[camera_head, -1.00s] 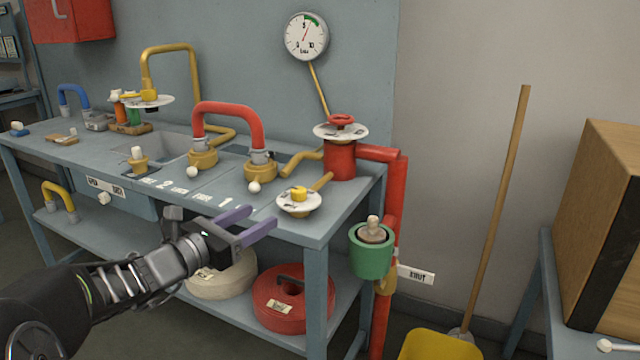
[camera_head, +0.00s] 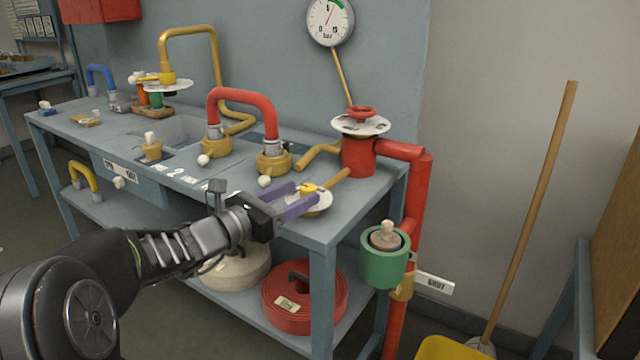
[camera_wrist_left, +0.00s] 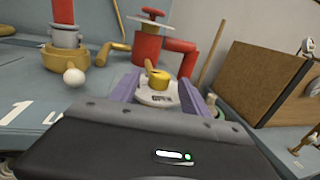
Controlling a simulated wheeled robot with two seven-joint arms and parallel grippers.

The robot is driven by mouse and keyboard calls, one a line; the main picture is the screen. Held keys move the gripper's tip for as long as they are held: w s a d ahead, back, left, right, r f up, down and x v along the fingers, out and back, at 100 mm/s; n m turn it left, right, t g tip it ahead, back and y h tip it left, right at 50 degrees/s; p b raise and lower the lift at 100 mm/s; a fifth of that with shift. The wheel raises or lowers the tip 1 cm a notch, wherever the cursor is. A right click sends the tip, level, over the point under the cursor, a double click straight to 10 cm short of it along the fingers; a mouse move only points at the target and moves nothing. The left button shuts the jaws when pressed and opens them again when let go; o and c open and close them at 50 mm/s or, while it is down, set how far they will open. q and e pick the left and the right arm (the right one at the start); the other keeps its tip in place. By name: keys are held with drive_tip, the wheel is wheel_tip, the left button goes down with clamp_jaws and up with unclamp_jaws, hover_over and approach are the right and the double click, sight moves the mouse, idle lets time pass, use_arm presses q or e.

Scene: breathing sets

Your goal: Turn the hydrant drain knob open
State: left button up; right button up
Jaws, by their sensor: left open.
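The drain knob (camera_head: 309,187) is small and yellow, on a round white dial (camera_head: 325,203) at the front right of the bench, by a brass pipe leading toward the red hydrant (camera_head: 358,155). My left gripper (camera_head: 300,194) is open, its two purple fingers pointing at the knob and overlapping the dial in the head view. In the left wrist view the knob (camera_wrist_left: 157,79) shows between and beyond the fingers, above the dial (camera_wrist_left: 158,97) with dark lettering. I cannot tell whether the fingers touch it. My right gripper is not in view.
A red hydrant wheel (camera_head: 361,113) on a white disc stands behind the knob. A red-handled brass fitting (camera_head: 272,160) with a white ball is left of it. A green cup (camera_head: 383,262) hangs off the bench's right end. Hose rolls (camera_head: 305,307) lie on the lower shelf.

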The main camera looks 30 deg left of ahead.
sight(314, 186)
use_arm(q)
drive_tip(key=w, duration=0.4)
drive_tip(key=w+d, duration=0.1)
drive_tip(key=w, duration=0.2)
drive_tip(key=shift+d+b, duration=0.1)
drive_tip(key=shift+b, duration=0.25)
drive_tip(key=shift+s, duration=0.1)
drive_tip(key=shift+c, duration=0.2)
clamp_jaws()
